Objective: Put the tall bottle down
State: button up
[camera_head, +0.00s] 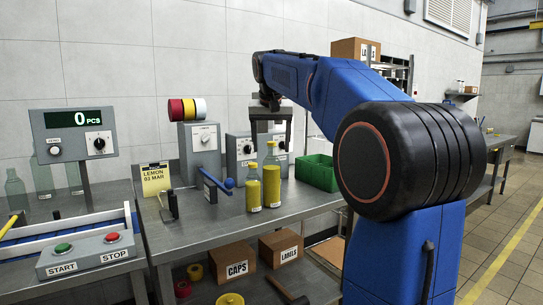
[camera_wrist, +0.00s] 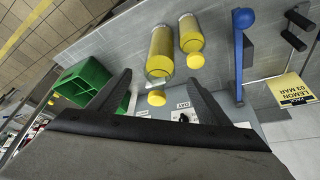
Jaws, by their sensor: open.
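The tall bottle (camera_head: 271,180), filled yellow with a yellow cap, stands upright on the grey bench. In the wrist view the tall bottle (camera_wrist: 160,52) lies beyond the fingertips, its cap nearest me. A shorter yellow bottle (camera_head: 253,190) stands close on its left; it also shows in the wrist view (camera_wrist: 190,35). My gripper (camera_head: 271,132) is above the tall bottle in the head view, pointing down. Its fingers (camera_wrist: 158,90) are apart, with nothing held between them. Whether the fingertips reach the cap's level is hard to tell.
A green crate (camera_head: 317,172) stands right of the bottles. A blue-handled lever (camera_head: 216,183) and a yellow LEMON sign (camera_head: 156,179) are to the left. Grey machines (camera_head: 203,150) line the back. CAPS (camera_head: 233,262) and LABELS (camera_head: 281,248) boxes sit on the shelf below.

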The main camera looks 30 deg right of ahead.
jog(key=shift+s+a+r, duration=0.15)
jog(key=shift+s+r, duration=0.1)
jog(key=shift+r, duration=0.4)
jog(key=s+a+f+n+y, duration=0.1)
jog(key=s+a+f, duration=0.4)
jog(key=s+f, duration=0.6)
jog(key=s+a+f+n, duration=0.3)
jog(key=s+a+f, duration=0.2)
jog(key=s+f, duration=0.6)
jog(key=s+a+f+n+y, duration=0.1)
jog(key=s+a+f, duration=0.5)
jog(key=s+f, duration=0.6)
jog(key=shift+s+n+t+y, duration=0.3)
jog(key=shift+s+n+t, duration=0.1)
jog(key=shift+s+n, duration=0.35)
